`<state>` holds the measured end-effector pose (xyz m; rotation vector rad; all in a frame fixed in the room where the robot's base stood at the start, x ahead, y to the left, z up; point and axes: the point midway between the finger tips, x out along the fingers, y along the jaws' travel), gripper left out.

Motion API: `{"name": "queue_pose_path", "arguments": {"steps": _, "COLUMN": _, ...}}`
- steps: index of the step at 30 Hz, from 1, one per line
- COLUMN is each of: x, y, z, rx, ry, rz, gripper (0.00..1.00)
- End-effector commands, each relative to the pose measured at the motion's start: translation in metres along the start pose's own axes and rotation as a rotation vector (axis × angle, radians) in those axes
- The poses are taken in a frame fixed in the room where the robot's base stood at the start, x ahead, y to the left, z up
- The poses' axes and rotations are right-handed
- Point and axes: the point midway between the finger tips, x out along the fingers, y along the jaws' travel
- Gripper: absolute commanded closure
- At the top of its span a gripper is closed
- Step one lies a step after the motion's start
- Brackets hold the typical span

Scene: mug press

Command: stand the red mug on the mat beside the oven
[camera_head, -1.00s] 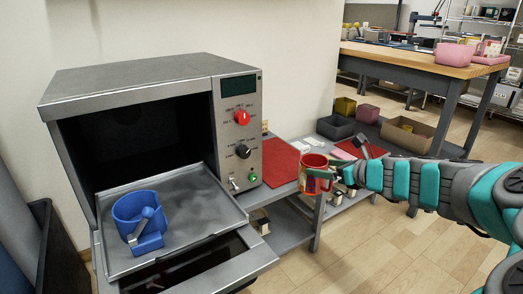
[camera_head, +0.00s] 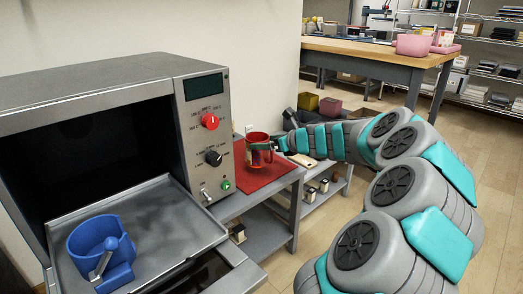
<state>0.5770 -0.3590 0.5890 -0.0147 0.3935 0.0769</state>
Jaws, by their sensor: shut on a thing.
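The red mug (camera_head: 258,141) is upright over the red mat (camera_head: 262,181), to the right of the oven (camera_head: 190,135). The mug's base appears at or just above the mat; I cannot tell whether it touches. My gripper (camera_head: 269,148) reaches in from the right and is shut on the mug at its near right side. The fingers partly cover the mug, and the mug hides part of the mat. The oven's door is open, and a blue mug (camera_head: 101,250) stands on its pulled-out tray (camera_head: 180,220).
The mat lies on a grey side table (camera_head: 238,207) with a lower shelf. Pale flat items lie at its right, near my arm. A wooden-topped workbench (camera_head: 375,50) with a pink pot (camera_head: 412,45) stands behind. Open floor lies to the right.

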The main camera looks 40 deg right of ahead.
Motion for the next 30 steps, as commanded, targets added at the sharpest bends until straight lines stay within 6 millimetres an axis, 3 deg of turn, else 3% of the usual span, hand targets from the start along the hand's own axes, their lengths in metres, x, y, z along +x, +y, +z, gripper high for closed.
{"name": "queue_pose_path", "arguments": {"steps": 2, "x": 0.017, "y": -0.004, "z": 0.003, "rx": -0.003, "ry": 0.001, "rz": 0.003, "gripper": 1.0}}
{"name": "queue_pose_path", "arguments": {"steps": 7, "x": 0.033, "y": -0.013, "z": 0.009, "rx": -0.001, "ry": 0.0, "rz": 0.0, "gripper": 1.0}}
{"name": "queue_pose_path", "arguments": {"steps": 11, "x": 0.037, "y": -0.014, "z": 0.008, "rx": 0.0, "ry": 0.0, "rz": 0.001, "gripper": 1.0}}
{"name": "queue_pose_path", "arguments": {"steps": 19, "x": 0.048, "y": -0.015, "z": -0.021, "rx": 0.001, "ry": -0.001, "rz": -0.001, "gripper": 1.0}}
{"name": "queue_pose_path", "arguments": {"steps": 29, "x": 0.048, "y": -0.015, "z": -0.022, "rx": 0.0, "ry": -0.001, "rz": -0.001, "gripper": 1.0}}
{"name": "queue_pose_path", "arguments": {"steps": 30, "x": 0.049, "y": -0.015, "z": -0.023, "rx": 0.0, "ry": -0.001, "rz": -0.001, "gripper": 0.08}}
